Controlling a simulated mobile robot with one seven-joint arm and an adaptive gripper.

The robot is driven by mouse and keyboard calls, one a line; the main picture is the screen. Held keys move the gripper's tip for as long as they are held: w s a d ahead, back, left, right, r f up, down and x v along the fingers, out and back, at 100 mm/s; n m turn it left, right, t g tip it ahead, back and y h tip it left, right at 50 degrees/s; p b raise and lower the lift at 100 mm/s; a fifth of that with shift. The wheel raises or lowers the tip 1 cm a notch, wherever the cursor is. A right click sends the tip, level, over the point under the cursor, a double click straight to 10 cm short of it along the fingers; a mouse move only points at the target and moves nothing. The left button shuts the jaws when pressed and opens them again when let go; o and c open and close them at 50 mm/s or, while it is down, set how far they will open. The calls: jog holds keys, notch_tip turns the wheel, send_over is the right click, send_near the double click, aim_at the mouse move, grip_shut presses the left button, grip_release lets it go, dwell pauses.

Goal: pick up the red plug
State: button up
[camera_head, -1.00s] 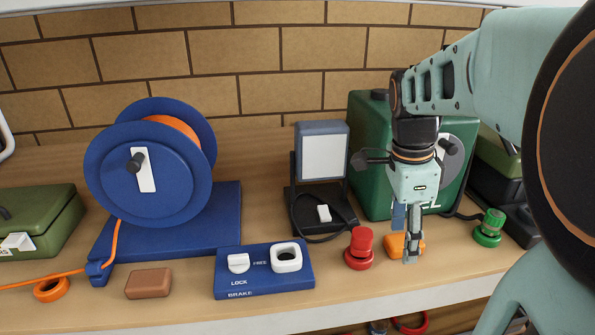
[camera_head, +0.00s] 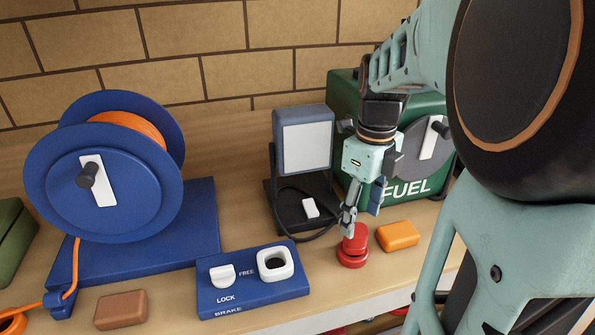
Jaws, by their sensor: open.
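The red plug (camera_head: 353,250) stands upright on the wooden bench, right of the blue brake panel (camera_head: 252,281). It has a wide base and a narrower top. My gripper (camera_head: 350,220) points down just above the plug, with its fingertips at or very near the plug's top. The jaws are open, and nothing is visibly held. I cannot tell whether the fingers touch the plug or straddle it.
An orange block (camera_head: 398,235) lies close right of the plug. A work lamp (camera_head: 304,150) and a green fuel can (camera_head: 423,165) stand behind. A blue cable reel (camera_head: 105,180) and a brown block (camera_head: 121,309) are on the left. The bench's front edge is near.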

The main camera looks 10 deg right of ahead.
aim_at(357, 229)
jog(key=f, duration=0.5)
jog(key=shift+w+a, duration=0.1)
jog(key=shift+a, duration=0.1)
jog(key=shift+c, duration=0.5)
jog(key=c, duration=1.2)
jog(key=shift+o, duration=0.2)
notch_tip(357, 229, up, 10)
jog(key=shift+r, duration=0.1)
